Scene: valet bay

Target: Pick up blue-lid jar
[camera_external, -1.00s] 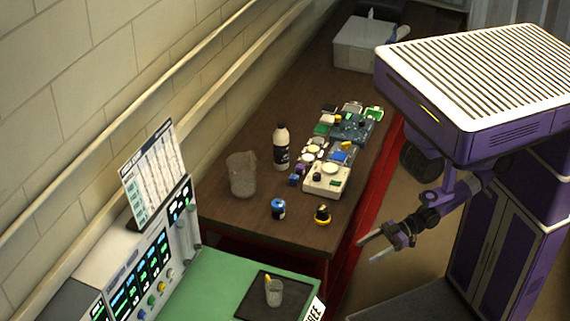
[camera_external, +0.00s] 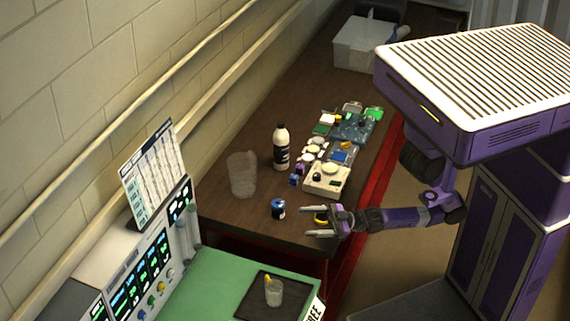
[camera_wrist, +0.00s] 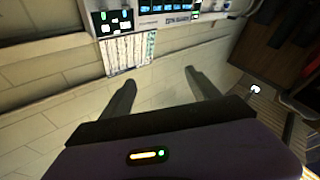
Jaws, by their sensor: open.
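The blue-lid jar (camera_external: 278,208) is a small dark jar with a blue top and a pale label. It stands on the brown table near its front end in the external view. My gripper (camera_external: 308,221) is open and empty, its two fingers pointing left toward the jar, with a gap between fingertips and jar.
A cream box (camera_external: 326,180) and several small parts lie beyond my gripper. A green bench (camera_external: 215,285) with a dark tray (camera_external: 253,300) is in front.

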